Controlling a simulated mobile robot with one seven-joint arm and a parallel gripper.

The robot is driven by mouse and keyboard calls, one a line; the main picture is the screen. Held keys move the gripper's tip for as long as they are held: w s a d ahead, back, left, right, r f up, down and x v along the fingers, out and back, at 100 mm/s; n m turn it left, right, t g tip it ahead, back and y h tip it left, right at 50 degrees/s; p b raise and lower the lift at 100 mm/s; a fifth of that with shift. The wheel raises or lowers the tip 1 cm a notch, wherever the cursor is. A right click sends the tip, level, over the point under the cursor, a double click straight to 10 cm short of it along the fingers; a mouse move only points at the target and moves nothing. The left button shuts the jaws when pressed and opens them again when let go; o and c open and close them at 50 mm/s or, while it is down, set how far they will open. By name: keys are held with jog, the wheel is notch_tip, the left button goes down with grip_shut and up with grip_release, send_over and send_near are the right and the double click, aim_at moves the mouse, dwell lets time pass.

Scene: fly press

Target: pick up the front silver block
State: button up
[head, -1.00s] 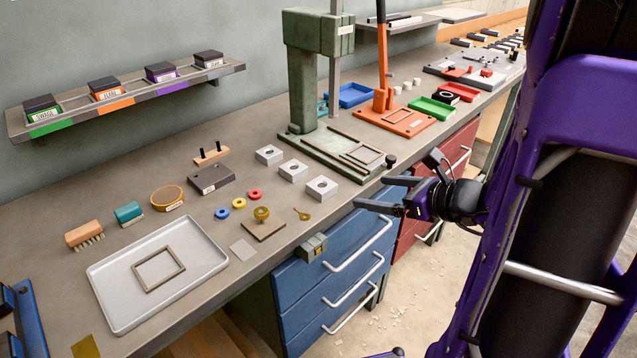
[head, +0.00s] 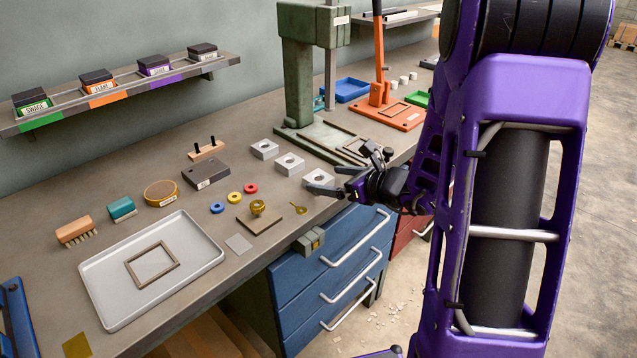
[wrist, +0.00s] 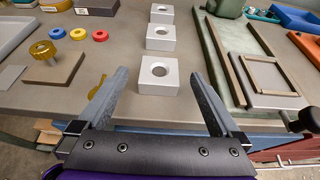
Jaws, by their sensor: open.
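Three silver blocks, each with a round hole in the top, stand in a row on the bench. The front silver block (head: 318,180) is nearest the bench's front edge; it also shows in the wrist view (wrist: 159,77). The middle silver block (head: 289,163) and the rear silver block (head: 264,149) stand behind it. My gripper (head: 325,180) is open and empty. In the wrist view my gripper (wrist: 160,88) has its fingers spread to either side of the front block, with the block ahead of and between the fingertips. I cannot tell the exact gap.
A green press (head: 300,95) with a framed base stands right of the blocks. A brass knob on a brown plate (head: 258,217), a brass key-shaped piece (head: 298,208) and coloured rings lie left. Blue drawers (head: 330,265) with handles are below the front edge.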

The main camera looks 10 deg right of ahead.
aim_at(316, 177)
jog(key=x, duration=0.4)
jog(key=shift+a+f, duration=0.1)
jog(key=shift+f, duration=0.1)
grip_shut()
jog(key=shift+r, duration=0.15)
